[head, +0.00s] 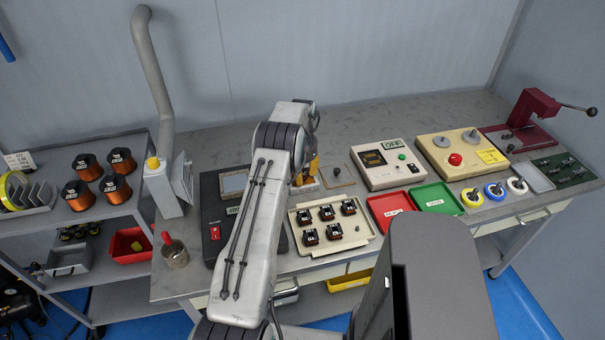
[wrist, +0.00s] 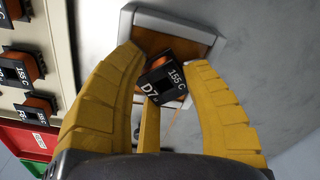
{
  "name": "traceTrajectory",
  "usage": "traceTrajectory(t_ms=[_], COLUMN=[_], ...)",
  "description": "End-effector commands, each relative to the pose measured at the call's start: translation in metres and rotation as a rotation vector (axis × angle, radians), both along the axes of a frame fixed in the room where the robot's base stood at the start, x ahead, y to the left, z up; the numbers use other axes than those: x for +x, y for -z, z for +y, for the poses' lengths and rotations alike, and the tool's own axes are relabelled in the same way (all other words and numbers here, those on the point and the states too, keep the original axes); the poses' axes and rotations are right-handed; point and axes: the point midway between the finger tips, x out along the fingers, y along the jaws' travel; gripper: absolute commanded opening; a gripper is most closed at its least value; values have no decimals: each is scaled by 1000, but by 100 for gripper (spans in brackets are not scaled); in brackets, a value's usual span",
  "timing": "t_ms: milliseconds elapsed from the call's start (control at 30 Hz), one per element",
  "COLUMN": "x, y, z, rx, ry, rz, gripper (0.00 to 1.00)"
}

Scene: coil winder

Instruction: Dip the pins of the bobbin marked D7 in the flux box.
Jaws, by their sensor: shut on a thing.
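The bobbin marked D7 (wrist: 168,82) is a small black part with a "155 C" label, and it sits tilted between the yellow fingers of my gripper (wrist: 165,85) in the wrist view. My gripper is shut on it. Its pins are hidden. Beyond it is a grey-rimmed box with brown inside, which looks like the flux box (wrist: 178,18). In that view the bobbin overlaps the box's near edge; I cannot tell its height or whether it touches. In the head view my gripper (head: 304,177) is behind the bobbin tray, and my arm hides the bobbin there.
A cream tray (head: 345,247) with several black bobbins stands in front of my gripper. A brown board (head: 338,178) with a black knob lies to its right. Red (head: 390,208) and green (head: 437,198) trays and a control box (head: 388,165) stand further right. Bare bench lies behind.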

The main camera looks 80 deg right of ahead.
Motion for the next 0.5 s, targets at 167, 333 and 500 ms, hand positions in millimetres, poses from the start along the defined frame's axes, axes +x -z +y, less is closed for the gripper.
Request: traceTrajectory(t_ms=[167, 333, 500], x=[0, 0, 0], y=[0, -1, -6], z=[0, 0, 0], rx=[0, 0, -1], ry=[0, 0, 0], rz=[0, 0, 0], gripper=[8, 8, 8])
